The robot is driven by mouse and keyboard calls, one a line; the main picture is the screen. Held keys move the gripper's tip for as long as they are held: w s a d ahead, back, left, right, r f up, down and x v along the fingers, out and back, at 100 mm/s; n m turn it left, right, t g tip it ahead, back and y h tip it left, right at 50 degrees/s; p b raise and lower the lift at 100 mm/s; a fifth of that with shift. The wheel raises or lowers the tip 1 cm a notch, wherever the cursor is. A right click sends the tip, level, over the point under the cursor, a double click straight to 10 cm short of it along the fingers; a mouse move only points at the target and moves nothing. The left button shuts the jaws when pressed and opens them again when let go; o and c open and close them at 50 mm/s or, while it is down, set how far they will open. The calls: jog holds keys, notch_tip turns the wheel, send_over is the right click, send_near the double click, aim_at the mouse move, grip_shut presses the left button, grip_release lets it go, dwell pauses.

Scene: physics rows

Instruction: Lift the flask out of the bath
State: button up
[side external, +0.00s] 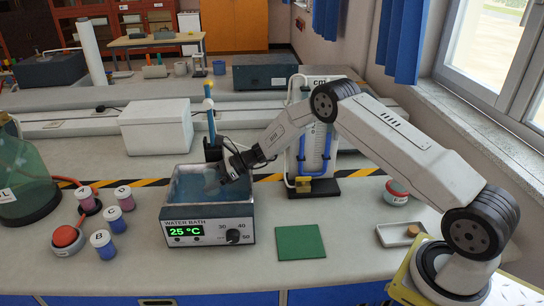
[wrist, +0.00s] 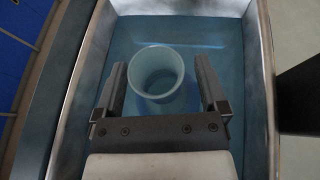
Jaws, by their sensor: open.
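The water bath (side external: 208,211) stands on the bench, its display reading 25 °C, with blue water inside. The flask (wrist: 157,72) shows in the wrist view as a pale round open rim with a bluish body below, standing in the bath. In the side view the flask (side external: 212,183) is only faintly visible beside my gripper. My gripper (side external: 232,172) reaches down into the bath from the right. In the wrist view my gripper (wrist: 160,85) is open, with one finger on each side of the flask and gaps between. The bath walls (wrist: 262,60) surround both.
A green square mat (side external: 300,243) lies on the bench right of the bath. Several lidded jars (side external: 103,243) stand left of it. A white box (side external: 156,127) is behind. A manometer-like panel (side external: 317,140) stands behind my arm. A small tray (side external: 398,235) is at the right.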

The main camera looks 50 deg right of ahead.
jog(key=shift+c, duration=0.2)
grip_shut()
jog(key=shift+r, duration=0.1)
dwell(1.1)
